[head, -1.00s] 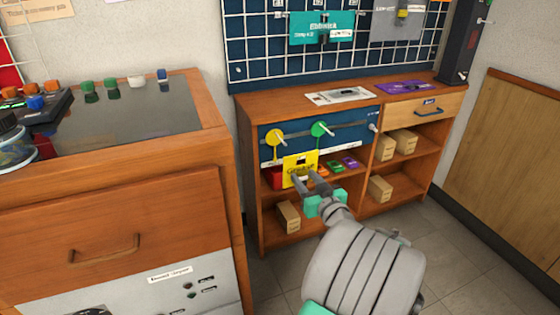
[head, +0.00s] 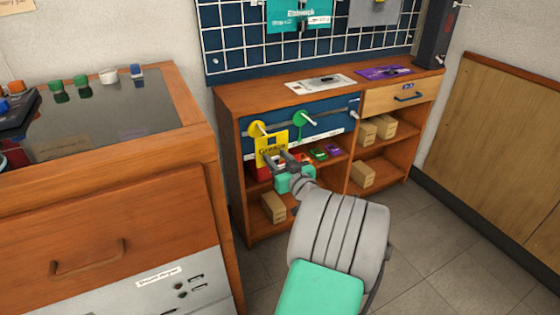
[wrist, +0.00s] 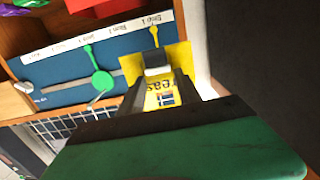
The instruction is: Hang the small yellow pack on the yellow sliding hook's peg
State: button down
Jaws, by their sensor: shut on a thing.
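The small yellow pack (head: 270,147) is gripped in my gripper (head: 284,161), which is shut on it. The pack is held upright in front of the blue rail panel, just below the yellow sliding hook (head: 256,129). In the head view the pack's top edge overlaps the lower part of the hook and its peg. I cannot tell whether the peg passes through the pack. In the wrist view the pack (wrist: 160,90) is between the fingers, and a thin yellow part of the hook (wrist: 154,36) shows beside it.
A green sliding hook (head: 300,119) with a pale peg sits right of the yellow one on the same rail. Small coloured packs (head: 318,154) and cardboard boxes (head: 273,208) are on the shelves below. A wooden cabinet (head: 100,215) stands at the left.

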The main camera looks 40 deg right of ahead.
aim_at(270, 152)
jog(key=shift+p+x, duration=0.3)
jog(key=shift+x, duration=1.55)
jog(key=shift+w+f+b, duration=0.2)
jog(key=shift+f+b, duration=0.1)
jog(key=shift+b, duration=0.05)
jog(key=shift+w+d+f+b, duration=0.1)
jog(key=shift+w+d+b, duration=0.1)
jog(key=shift+w+b, duration=0.35)
jog(key=shift+s, duration=0.1)
jog(key=c, duration=0.7)
grip_release()
jog(key=shift+c, duration=0.2)
